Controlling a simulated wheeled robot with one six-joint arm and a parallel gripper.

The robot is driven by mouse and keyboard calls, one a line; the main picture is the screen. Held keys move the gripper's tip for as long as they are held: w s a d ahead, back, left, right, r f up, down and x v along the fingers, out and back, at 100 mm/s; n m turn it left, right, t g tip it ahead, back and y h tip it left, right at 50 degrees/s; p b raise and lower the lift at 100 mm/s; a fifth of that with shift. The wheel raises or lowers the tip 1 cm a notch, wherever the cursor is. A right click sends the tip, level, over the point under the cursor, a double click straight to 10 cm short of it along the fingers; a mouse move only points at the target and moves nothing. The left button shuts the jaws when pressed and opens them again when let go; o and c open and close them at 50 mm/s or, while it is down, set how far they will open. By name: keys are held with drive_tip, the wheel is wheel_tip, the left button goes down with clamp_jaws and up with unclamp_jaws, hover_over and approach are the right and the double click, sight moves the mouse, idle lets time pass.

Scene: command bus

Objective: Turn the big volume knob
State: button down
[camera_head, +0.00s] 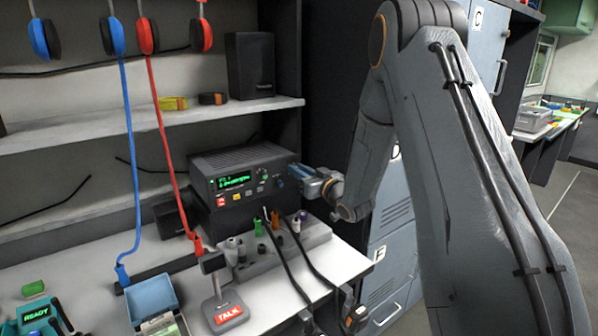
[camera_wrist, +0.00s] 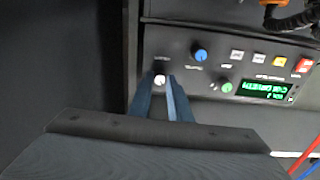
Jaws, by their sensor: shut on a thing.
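A black radio unit (camera_head: 243,172) with a lit green display (camera_head: 234,182) stands on the bench in the head view. My gripper (camera_head: 296,180) reaches its front panel from the right. In the wrist view, where the panel appears upside down, my two blue fingers (camera_wrist: 161,88) are closed around a white-faced knob (camera_wrist: 160,80) and hide its sides. A blue knob (camera_wrist: 200,54) and a green knob (camera_wrist: 226,86) sit beside it, apart from the fingers. I cannot read the small labels to tell which knob is for volume.
Several colored buttons line the panel, including a red one (camera_wrist: 305,66). Below the radio is a grey block (camera_head: 278,252) with knobs and black cables. A TALK microphone stand (camera_head: 224,305) and a blue box (camera_head: 152,297) are on the bench. Headsets hang above.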

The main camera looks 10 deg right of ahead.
drive_tip(key=shift+m+p, duration=0.7)
drive_tip(key=shift+m, duration=3.3)
drive_tip(key=c, duration=1.6)
unclamp_jaws()
drive_tip(key=shift+d, duration=0.1)
drive_tip(key=shift+c, duration=0.2)
drive_tip(key=b+v, duration=0.1)
drive_tip(key=v, duration=0.6)
drive_tip(key=shift+s+d+b, duration=0.15)
drive_tip(key=shift+s+b, duration=0.2)
